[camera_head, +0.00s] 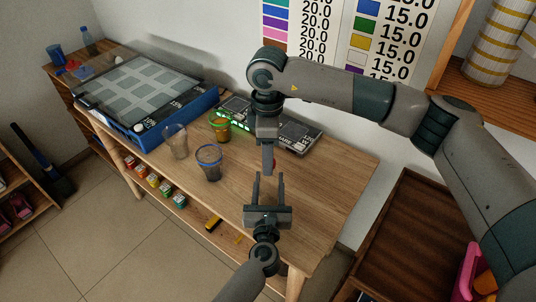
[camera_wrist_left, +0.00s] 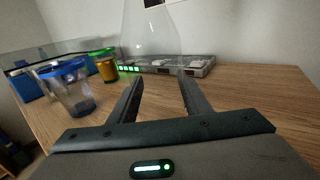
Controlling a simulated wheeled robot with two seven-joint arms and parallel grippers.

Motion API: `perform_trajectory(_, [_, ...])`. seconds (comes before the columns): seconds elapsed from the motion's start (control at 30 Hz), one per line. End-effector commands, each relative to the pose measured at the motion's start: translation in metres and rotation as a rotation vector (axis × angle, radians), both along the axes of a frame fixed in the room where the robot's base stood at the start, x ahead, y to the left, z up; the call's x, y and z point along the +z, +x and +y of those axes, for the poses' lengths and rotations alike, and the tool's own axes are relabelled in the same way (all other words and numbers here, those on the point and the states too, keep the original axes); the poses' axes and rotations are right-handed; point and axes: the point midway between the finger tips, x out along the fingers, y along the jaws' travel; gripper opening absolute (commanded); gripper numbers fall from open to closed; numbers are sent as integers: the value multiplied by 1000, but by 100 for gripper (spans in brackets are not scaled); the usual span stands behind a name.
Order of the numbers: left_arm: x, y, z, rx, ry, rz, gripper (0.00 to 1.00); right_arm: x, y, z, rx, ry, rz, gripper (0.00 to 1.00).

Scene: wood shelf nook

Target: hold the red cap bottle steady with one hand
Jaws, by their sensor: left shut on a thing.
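A clear, see-through bottle (camera_wrist_left: 150,40) stands upright at the tips of my left gripper (camera_wrist_left: 160,78) in the left wrist view; its top is out of frame. My left gripper (camera_head: 268,180) is shut on the bottle's lower part, one finger on each side. In the head view the bottle is hardly visible. A small bit of the red cap (camera_head: 274,164) shows beside the fingers of my right gripper (camera_head: 267,168), which points straight down just above the left one. The right fingers are seen edge-on, so their opening is hidden.
On the wooden table (camera_head: 325,185) stand a blue-rimmed cup (camera_head: 209,163), a clear cup (camera_head: 176,142) and a green-rimmed cup with orange contents (camera_head: 219,125). A grey device with green lights (camera_head: 297,135) lies behind. A blue-framed case (camera_head: 145,95) fills the left side. The table's right part is clear.

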Motion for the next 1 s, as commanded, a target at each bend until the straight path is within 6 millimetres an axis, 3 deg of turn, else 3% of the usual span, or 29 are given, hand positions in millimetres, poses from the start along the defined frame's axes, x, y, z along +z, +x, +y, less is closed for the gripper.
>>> perform_trajectory(0.27, [0, 0, 0, 0, 0, 0, 0, 2, 0, 0, 1, 0, 1, 45])
perform_trajectory(0.7, [0, 0, 0, 0, -1, 0, 0, 43, 0, 0, 2, 0, 1, 45])
perform_trajectory(1.0, [0, 0, 0, 0, 0, 0, 0, 45, -1, 0, 2, -1, 2, 42])
